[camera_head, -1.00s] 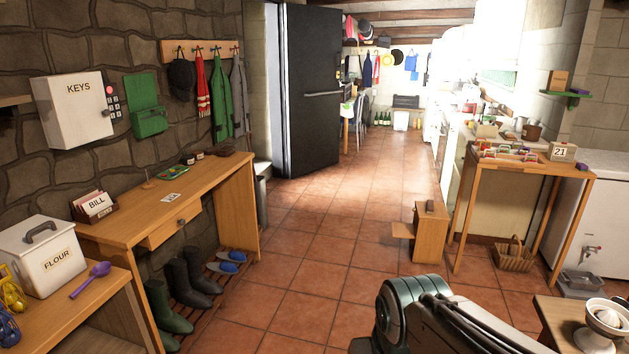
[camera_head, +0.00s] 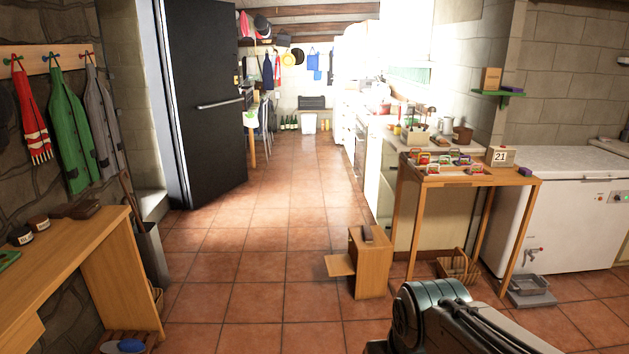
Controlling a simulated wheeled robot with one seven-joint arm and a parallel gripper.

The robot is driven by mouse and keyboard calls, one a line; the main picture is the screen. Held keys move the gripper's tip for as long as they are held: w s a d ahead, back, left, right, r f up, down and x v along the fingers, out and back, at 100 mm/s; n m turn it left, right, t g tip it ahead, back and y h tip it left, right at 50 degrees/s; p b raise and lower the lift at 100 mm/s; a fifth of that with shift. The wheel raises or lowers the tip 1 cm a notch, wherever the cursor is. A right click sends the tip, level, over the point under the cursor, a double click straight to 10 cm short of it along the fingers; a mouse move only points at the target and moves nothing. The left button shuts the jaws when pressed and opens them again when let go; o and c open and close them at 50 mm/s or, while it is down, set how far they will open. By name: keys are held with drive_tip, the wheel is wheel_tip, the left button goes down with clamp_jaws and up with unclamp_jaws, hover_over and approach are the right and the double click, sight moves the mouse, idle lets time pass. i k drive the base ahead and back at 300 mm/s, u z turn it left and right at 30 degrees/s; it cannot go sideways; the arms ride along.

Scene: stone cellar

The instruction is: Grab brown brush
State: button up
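A small brown block-like object (camera_head: 84,210), which may be the brown brush, lies at the far end of the wooden desk (camera_head: 85,250) at the left. It is too small to make out bristles. Two dark jars with pale labels (camera_head: 38,222) stand near it on the desk. Another small dark brown object (camera_head: 367,234) sits on top of a low wooden box (camera_head: 372,265) on the floor; I cannot tell if it is a brush or a handle. My arm shows at the bottom right, but my gripper is out of view.
A tall wooden table (camera_head: 470,178) with small colourful items stands at the right, before a white chest freezer (camera_head: 560,210). A dark door (camera_head: 210,100) stands open ahead. The tiled floor (camera_head: 265,260) between desk and box is clear. A grey bin (camera_head: 153,252) stands beyond the desk.

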sight(368, 238)
drive_tip(key=z, duration=0.3)
drive_tip(key=i, duration=1.6)
drive_tip(key=z, duration=0.3)
drive_tip(key=i, duration=2.25)
